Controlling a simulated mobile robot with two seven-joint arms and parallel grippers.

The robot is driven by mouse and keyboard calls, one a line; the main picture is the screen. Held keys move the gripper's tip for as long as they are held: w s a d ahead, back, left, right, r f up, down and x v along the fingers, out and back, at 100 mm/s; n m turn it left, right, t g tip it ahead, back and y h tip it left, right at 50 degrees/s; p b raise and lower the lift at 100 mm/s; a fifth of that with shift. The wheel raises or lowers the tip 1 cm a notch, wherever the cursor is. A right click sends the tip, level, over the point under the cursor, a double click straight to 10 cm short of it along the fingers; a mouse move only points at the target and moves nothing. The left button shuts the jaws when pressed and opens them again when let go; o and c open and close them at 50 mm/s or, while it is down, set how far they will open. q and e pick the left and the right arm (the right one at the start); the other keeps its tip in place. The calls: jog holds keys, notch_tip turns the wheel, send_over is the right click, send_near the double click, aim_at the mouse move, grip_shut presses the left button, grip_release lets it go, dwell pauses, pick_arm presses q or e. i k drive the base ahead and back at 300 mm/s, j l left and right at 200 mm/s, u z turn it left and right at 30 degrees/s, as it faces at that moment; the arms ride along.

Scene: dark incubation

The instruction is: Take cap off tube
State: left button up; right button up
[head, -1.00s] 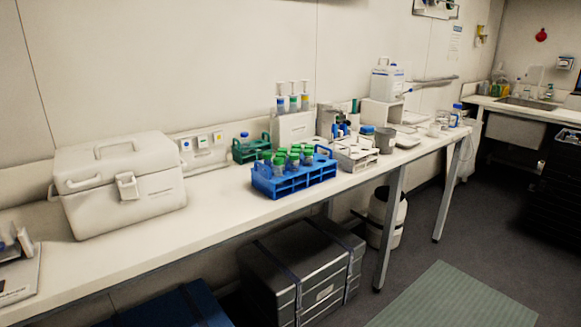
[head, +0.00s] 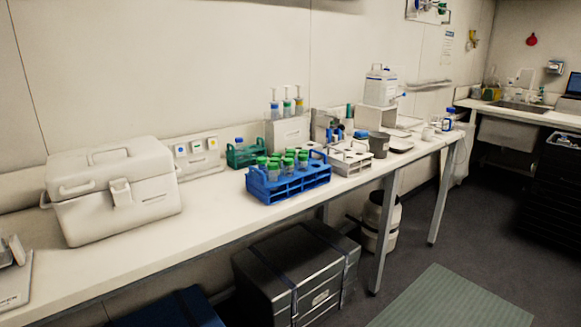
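Several tubes with green caps (head: 274,163) stand upright in a blue rack (head: 290,186) on the long white bench, near the middle of the head view. The caps sit on the tubes, which are small at this distance. A green rack (head: 242,154) with a blue-capped item stands behind and to the left. A white rack (head: 352,160) stands just to the right. Neither of my grippers shows in the head view.
A large white cooler box (head: 113,190) stands on the bench (head: 120,265) at left, with clear bench between it and the blue rack. A black case (head: 296,275) and white bucket (head: 381,222) are below.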

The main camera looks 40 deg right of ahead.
aim_at(303, 165)
jog(key=z, duration=1.3)
